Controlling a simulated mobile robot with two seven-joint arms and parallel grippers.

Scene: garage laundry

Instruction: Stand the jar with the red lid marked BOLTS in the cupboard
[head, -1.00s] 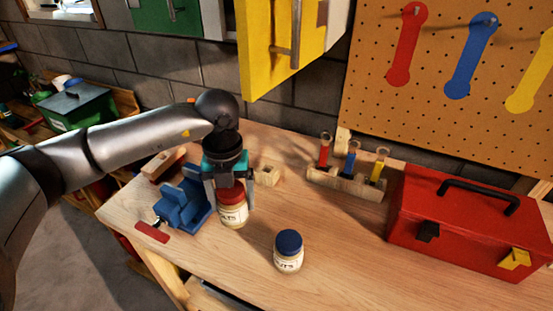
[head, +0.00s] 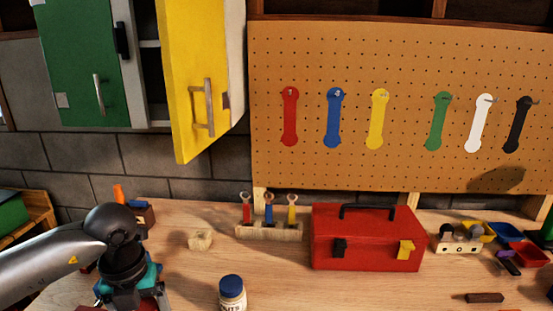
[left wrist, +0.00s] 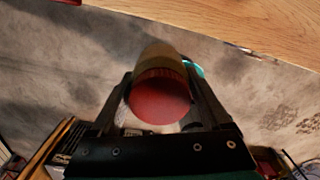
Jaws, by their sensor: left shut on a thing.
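The red-lidded jar (left wrist: 160,100) is between the two fingers of my left gripper (left wrist: 165,112) in the left wrist view, lid toward the camera; its label is hidden there. Floor shows behind the jar, with the bench edge beside it. In the head view my left gripper (head: 130,295) is low at the left, and only a bit of the red lid (head: 147,304) shows. The wall cupboard (head: 151,62) hangs at the upper left, with a green door (head: 82,65) and a yellow door (head: 188,85) swung outward. A dark interior with a shelf shows between them. My right gripper is out of view.
A blue-lidded jar (head: 232,294) stands on the workbench (head: 330,290). Behind it are a wooden block (head: 200,240), a tool rack (head: 268,231) and a red toolbox (head: 366,240). The yellow door juts out over the bench. A pegboard (head: 410,60) covers the right wall.

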